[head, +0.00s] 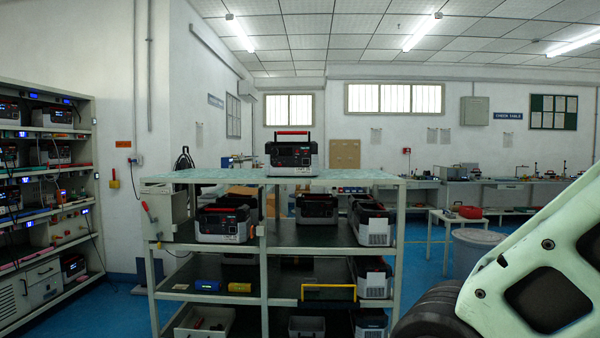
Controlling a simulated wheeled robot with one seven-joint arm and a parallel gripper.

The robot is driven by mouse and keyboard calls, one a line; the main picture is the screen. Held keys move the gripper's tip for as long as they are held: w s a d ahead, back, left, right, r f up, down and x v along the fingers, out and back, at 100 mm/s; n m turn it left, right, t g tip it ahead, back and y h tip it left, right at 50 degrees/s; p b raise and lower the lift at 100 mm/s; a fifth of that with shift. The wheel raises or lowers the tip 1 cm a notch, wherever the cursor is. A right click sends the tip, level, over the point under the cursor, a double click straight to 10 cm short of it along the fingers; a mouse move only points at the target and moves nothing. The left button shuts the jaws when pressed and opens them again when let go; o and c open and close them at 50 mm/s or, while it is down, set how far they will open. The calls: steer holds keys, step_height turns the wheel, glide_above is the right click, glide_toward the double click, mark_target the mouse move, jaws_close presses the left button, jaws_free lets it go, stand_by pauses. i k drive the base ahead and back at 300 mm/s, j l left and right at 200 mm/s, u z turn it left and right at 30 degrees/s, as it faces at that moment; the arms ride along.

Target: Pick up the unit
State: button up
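A unit (291,156), a black and light grey box with a red top handle, stands upright alone on the green top (215,177) of the rack in the middle of the head view. Similar units sit on the shelf below: one at the left (224,224), one in the middle (316,208) and one at the right (372,222). My arm shows as pale green and black links at the lower right, apart from the rack. My gripper is not in view.
A tall rack (45,115) with several wired units stands at the left. A grey bin (473,250) and a small white table (437,218) stand right of the middle rack. Blue floor (422,262) shows between. Workbenches line the back wall.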

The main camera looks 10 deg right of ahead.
mark_target(281, 159)
steer(key=i+l, duration=0.25)
steer(key=i, duration=0.2)
steer(key=i+l, duration=0.2)
steer(key=i, duration=0.25)
steer(key=i+l+u, duration=0.1)
steer(key=i+l, duration=0.15)
steer(key=i, duration=0.2)
steer(key=i+j+z, duration=0.15)
steer(key=z, duration=0.65)
